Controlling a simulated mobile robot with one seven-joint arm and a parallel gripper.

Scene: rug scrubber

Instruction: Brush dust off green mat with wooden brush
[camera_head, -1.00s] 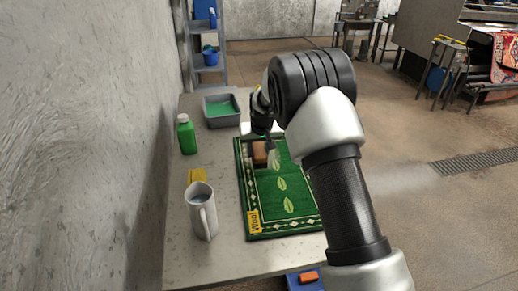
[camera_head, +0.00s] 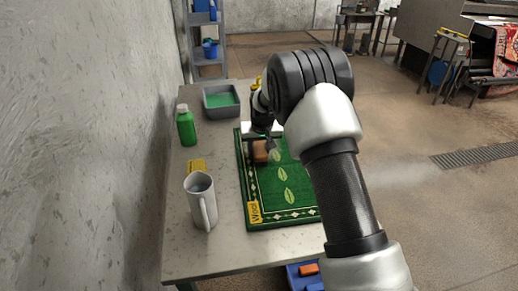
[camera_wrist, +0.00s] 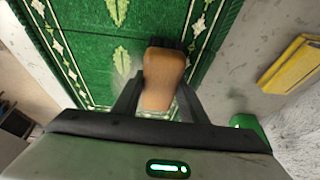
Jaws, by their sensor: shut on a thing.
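The green mat (camera_head: 265,195) with leaf patterns and a yellow label lies flat on the table. It also fills much of the wrist view (camera_wrist: 90,60). My gripper (camera_head: 265,140) is over the far part of the mat. In the wrist view my gripper (camera_wrist: 158,95) is shut on the wooden brush (camera_wrist: 164,75), with a finger on either side of its handle. The brush (camera_head: 260,151) has dark bristles on its far side, facing the mat. I cannot tell whether they touch it. A faint pale dust patch shows beside the brush on the mat (camera_head: 276,155).
On the table (camera_head: 215,250), a white mug (camera_head: 200,203), a yellow block (camera_head: 197,166), a green bottle (camera_head: 186,126) and a grey tray with green liquid (camera_head: 220,101) stand left of and behind the mat. A wall runs along the left. A blue bin (camera_head: 300,280) is below the front edge.

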